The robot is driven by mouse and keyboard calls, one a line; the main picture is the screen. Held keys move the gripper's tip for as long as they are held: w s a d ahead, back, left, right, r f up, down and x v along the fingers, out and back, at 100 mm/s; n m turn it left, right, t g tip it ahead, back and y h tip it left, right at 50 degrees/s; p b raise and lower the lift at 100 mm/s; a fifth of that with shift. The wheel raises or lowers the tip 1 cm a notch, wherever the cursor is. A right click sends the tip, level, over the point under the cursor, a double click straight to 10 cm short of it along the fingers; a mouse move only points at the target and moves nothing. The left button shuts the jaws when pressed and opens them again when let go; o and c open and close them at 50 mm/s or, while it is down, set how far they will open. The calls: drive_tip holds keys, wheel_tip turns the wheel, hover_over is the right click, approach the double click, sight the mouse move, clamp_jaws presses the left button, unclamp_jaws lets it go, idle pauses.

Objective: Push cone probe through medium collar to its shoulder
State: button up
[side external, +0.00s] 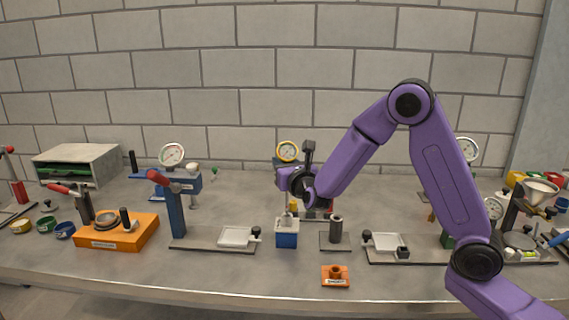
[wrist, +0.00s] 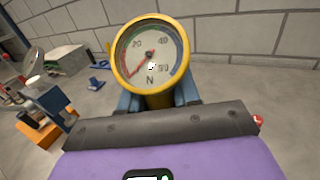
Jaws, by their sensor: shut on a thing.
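My gripper (side external: 293,206) is small in the side view, pointing down just above a blue block with a pale top (side external: 287,236). A dark upright cylinder (side external: 336,229) stands on a grey plate to the right. An orange block with a short round collar (side external: 335,275) sits in front; no collar size is readable. The fingertips are hidden in the wrist view.
White trays (side external: 236,237) flank the blue block. An orange clamp base (side external: 117,233) is at left. The front bench strip is mostly clear.

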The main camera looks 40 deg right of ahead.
drive_tip(key=shift+f, duration=4.1)
idle(1.2)
